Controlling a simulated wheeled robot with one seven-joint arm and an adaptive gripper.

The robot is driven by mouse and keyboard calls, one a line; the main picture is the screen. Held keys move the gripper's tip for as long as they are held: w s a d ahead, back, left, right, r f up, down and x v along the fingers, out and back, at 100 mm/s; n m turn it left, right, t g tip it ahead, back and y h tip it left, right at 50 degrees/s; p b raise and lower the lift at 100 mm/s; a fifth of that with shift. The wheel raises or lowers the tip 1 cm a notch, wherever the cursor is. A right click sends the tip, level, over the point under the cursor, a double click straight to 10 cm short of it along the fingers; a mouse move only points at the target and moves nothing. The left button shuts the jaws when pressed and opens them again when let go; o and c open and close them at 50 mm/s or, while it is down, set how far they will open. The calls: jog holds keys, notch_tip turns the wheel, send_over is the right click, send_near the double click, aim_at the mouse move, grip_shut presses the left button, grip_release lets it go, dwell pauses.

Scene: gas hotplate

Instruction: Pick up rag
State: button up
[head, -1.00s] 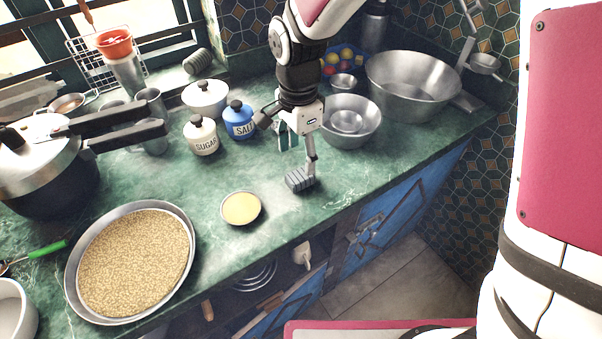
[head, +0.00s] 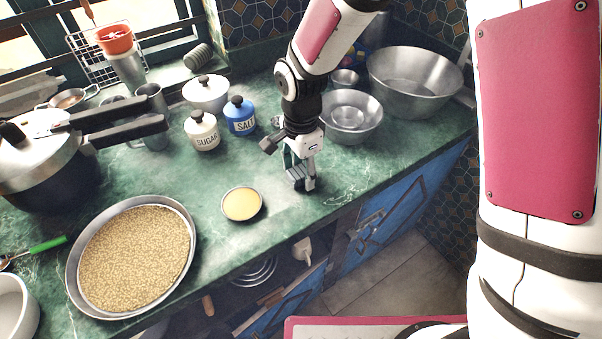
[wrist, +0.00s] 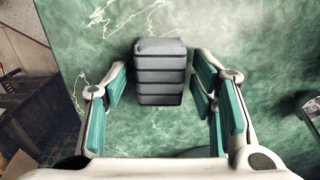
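The rag (head: 295,177) looks like a grey, ridged, folded bundle lying on the green marble counter near its front edge. It shows whole in the wrist view (wrist: 161,75), at the upper middle. My gripper (head: 302,170) is low over the counter at the rag and partly covers it in the head view. In the wrist view my gripper (wrist: 161,92) is open, with a teal-padded finger on each side. The rag lies between and ahead of the fingers, with gaps on both sides and nothing held.
A small bowl with yellowish contents (head: 242,204) stands left of the rag. Salt (head: 240,118) and sugar (head: 202,132) jars stand behind. Metal bowls (head: 352,118) are behind to the right. A large grain tray (head: 188,222) is at left. The counter's front edge is close.

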aim_at(302, 175)
jog(key=c, duration=0.5)
jog(key=shift+r, duration=0.1)
jog(key=shift+r, duration=0.5)
notch_tip(302, 175, up, 2)
jog(key=shift+r, duration=0.1)
jog(key=shift+s+d+r, duration=0.15)
jog(key=shift+s+r, duration=0.05)
jog(key=shift+s, duration=0.4)
jog(key=s+d, duration=0.1)
jog(key=s, duration=0.3)
jog(key=s+d, duration=0.2)
jog(key=s, duration=0.3)
jog(key=s+d+r, duration=0.1)
jog(key=s, duration=0.4)
jog(key=shift+d+r, duration=0.1)
jog(key=shift+d, duration=0.25)
